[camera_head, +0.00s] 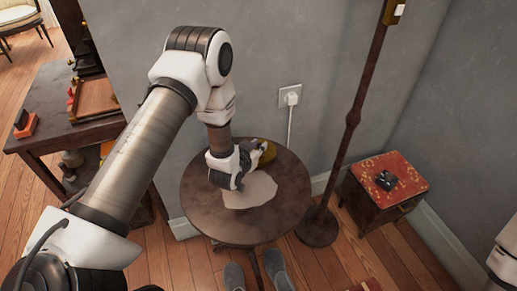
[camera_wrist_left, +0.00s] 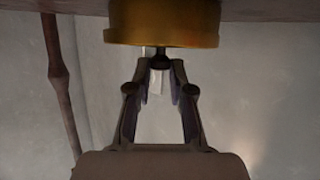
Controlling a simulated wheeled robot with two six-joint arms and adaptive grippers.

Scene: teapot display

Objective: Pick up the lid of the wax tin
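The wax tin (camera_wrist_left: 160,12) is a round golden container with a wider band, which looks like its lid (camera_wrist_left: 160,38), facing my gripper. A small dark knob (camera_wrist_left: 160,60) sits on the middle of the lid. In the left wrist view the fingertips of my left gripper (camera_wrist_left: 161,68) are on either side of the knob. I cannot tell whether they press on it. My right gripper is out of view.
The round brown table (camera_head: 205,210) has a pale mat (camera_head: 250,192) on it. A floor lamp pole (camera_head: 352,110) stands close on the right. A red-topped stool (camera_head: 405,170) with a dark object is farther right. A dark desk (camera_head: 60,85) stands left.

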